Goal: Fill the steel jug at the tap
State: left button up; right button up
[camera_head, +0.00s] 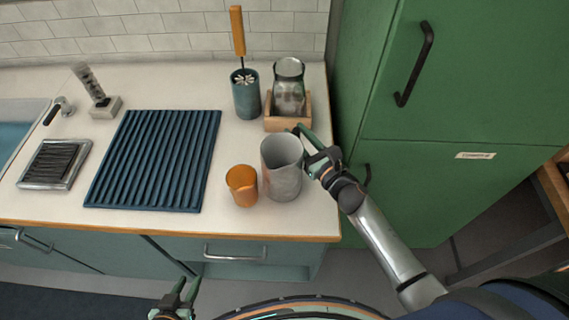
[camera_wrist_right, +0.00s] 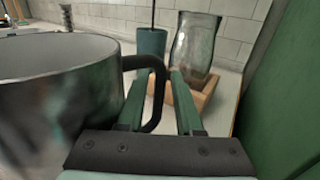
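The steel jug (camera_head: 282,172) stands upright on the white counter near its right end. In the right wrist view the jug (camera_wrist_right: 60,100) fills the left side, with its black handle (camera_wrist_right: 158,80) facing my gripper. My right gripper (camera_head: 302,134) is at the jug's right side; in the wrist view its green fingers (camera_wrist_right: 180,98) are apart, with the handle's outer bar between them. I cannot tell whether they touch it. My left gripper (camera_head: 187,284) is open and empty in front of the counter. The tap (camera_head: 62,106) is at the far left, beside the sink (camera_head: 20,125).
An orange cup (camera_head: 242,186) stands just left of the jug. Behind it are a teal holder (camera_head: 245,98) with an orange-handled brush and a glass jar (camera_head: 289,82) in a wooden tray (camera_head: 274,124). A ribbed blue mat (camera_head: 153,160) lies mid-counter. A green cabinet (camera_head: 440,90) closes the right.

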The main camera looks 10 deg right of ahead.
jog(key=shift+w, duration=0.1)
grip_shut()
dwell(1.4)
